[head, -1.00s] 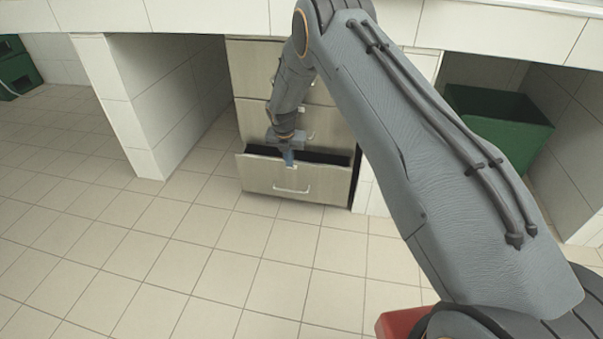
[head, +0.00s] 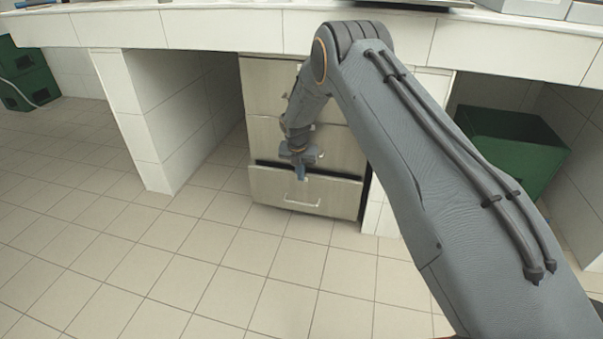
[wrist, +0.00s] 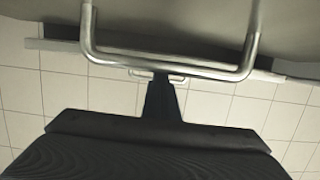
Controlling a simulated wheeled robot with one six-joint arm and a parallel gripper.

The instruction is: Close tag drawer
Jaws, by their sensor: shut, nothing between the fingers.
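The open drawer (head: 275,190) is the lowest of the pale wood-look cabinet, with a bar handle (head: 301,203) on its front. It stands slightly out, with a narrow dark gap along its top. My gripper (head: 301,177) is shut and empty, pointing down at the top of this drawer's front. I cannot tell whether it touches. In the wrist view my gripper (wrist: 161,85) reaches past a large bar handle (wrist: 165,63), apparently that of the drawer above. Parts of the drawer's edge (wrist: 52,46) show beyond it.
The drawers above (head: 265,137) look shut. A white counter (head: 210,30) overhangs the cabinet. Tiled walls (head: 130,120) stand on its left, and a green bin (head: 515,145) sits in the right recess. The tiled floor (head: 190,270) in front is clear.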

